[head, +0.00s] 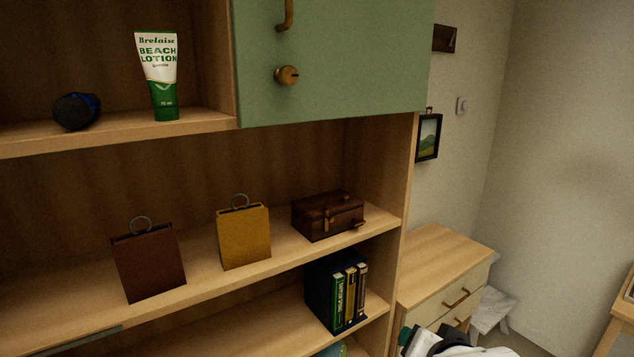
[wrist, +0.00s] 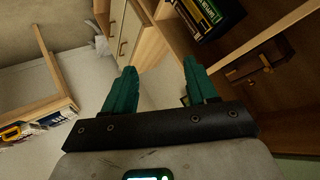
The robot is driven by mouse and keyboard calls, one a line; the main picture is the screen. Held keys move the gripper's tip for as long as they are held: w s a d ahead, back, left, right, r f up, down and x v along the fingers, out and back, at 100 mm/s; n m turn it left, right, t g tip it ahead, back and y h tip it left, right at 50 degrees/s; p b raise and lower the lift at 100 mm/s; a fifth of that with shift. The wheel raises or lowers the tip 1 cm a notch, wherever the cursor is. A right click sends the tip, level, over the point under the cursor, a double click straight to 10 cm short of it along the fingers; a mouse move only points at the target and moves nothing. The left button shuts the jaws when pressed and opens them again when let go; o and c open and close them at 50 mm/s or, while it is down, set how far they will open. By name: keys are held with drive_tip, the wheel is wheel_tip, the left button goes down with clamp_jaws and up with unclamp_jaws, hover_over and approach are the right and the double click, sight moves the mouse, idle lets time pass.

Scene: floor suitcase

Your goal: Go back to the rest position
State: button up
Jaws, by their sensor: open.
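My gripper (wrist: 160,92) shows in the wrist view with its two green fingers spread apart. Nothing is between the fingers. Beyond them are a pale floor and the wooden drawer unit (wrist: 127,38). In the head view, part of my arm shows at the bottom right edge, in front of the drawer unit (head: 440,258); the fingers cannot be made out clearly there.
Wooden shelves (head: 210,285) hold a brown bag (head: 149,265), a yellow bag (head: 244,238), a small brown suitcase (head: 328,215), several books (head: 347,295), a lotion tube (head: 158,78) and a dark blue roll (head: 76,111). A green cabinet door (head: 340,60) is above.

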drive_tip(key=s+d+f+n+g, duration=0.2)
drive_tip(key=s+d+f+g, duration=0.15)
drive_tip(key=s+f, duration=0.45)
drive_tip(key=s+d+f+n+g, duration=0.1)
drive_tip(key=s+d+f+g, duration=0.1)
drive_tip(key=s+d+f, duration=0.5)
drive_tip(key=s+f+n+g, duration=0.1)
drive_tip(key=s+f, duration=0.3)
drive_tip(key=s, duration=0.5)
drive_tip(key=s+f+n+g, duration=0.1)
drive_tip(key=s+f+g, duration=0.1)
drive_tip(key=s+f, duration=0.3)
drive_tip(key=s, duration=0.4)
drive_tip(key=shift+s+a+f+n+g+b, duration=0.25)
drive_tip(key=shift+a+f+n+g+b, duration=0.05)
drive_tip(key=shift+a+n+g, duration=0.1)
drive_tip(key=shift+w, duration=0.1)
drive_tip(key=shift+c, duration=0.4)
